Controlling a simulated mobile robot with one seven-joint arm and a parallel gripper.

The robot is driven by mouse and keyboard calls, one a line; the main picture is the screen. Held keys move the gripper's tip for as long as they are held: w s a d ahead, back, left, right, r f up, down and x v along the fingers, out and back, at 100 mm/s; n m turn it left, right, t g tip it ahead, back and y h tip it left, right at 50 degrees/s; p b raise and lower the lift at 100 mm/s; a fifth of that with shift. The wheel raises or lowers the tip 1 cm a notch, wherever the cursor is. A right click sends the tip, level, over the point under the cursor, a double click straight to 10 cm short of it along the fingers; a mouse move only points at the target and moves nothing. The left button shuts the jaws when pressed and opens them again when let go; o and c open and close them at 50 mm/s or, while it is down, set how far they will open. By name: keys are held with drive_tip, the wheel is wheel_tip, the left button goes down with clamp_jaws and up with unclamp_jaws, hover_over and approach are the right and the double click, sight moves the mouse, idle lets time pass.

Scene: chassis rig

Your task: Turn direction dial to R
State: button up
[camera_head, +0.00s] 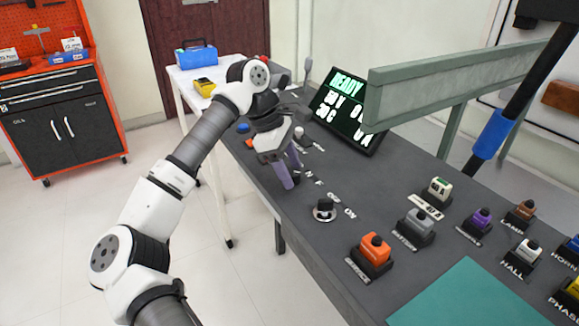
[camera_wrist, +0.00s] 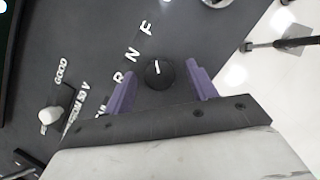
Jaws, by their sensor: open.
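The direction dial (camera_wrist: 158,74) is a round black knob with a white pointer line, on the dark panel. The letters R (camera_wrist: 117,78), N (camera_wrist: 131,54) and F (camera_wrist: 147,28) run in a row to its upper left. The pointer line aims up and slightly left, roughly toward F. My gripper (camera_wrist: 160,69) is open, with one purple finger on each side of the dial and gaps to both. In the head view my gripper (camera_head: 291,178) points down at the panel, and its fingers mostly hide the dial there.
A silver-based black knob (camera_head: 323,210) sits nearer along the panel. An orange button box (camera_head: 371,254) and several other labelled boxes stand to the right. A READY screen (camera_head: 346,108) and a grey-green rail (camera_head: 455,82) rise behind. A white-topped knob (camera_wrist: 49,115) is at left in the wrist view.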

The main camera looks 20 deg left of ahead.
drive_tip(key=shift+c, duration=0.3)
drive_tip(key=c, duration=0.9)
drive_tip(key=shift+c, duration=0.2)
drive_tip(key=shift+f+n, duration=0.1)
drive_tip(key=shift+n, duration=0.2)
drive_tip(key=n+t+b, duration=0.1)
drive_tip(key=n+b, duration=0.2)
drive_tip(key=shift+s+y, duration=0.15)
drive_tip(key=shift+y, duration=0.25)
drive_tip(key=n+t+b, duration=0.1)
drive_tip(key=n, duration=0.2)
drive_tip(key=n+t+y+b, duration=0.1)
drive_tip(key=n+b, duration=0.1)
drive_tip(key=shift+s+d+f+n, duration=0.1)
drive_tip(key=shift+d+n, duration=0.05)
drive_tip(key=shift+n, duration=0.25)
drive_tip(key=n+y+b, duration=0.1)
drive_tip(key=n, duration=0.1)
drive_tip(key=n+b, duration=0.2)
drive_tip(key=shift+d+n+t+y, duration=0.1)
drive_tip(key=shift+n+t+y, duration=0.2)
drive_tip(key=shift+t+y, duration=0.1)
drive_tip(key=shift+d+n+y+b, duration=0.1)
drive_tip(key=shift+n+y+b, duration=0.75)
drive_tip(key=shift+n, duration=1.05)
drive_tip(key=shift+r, duration=0.2)
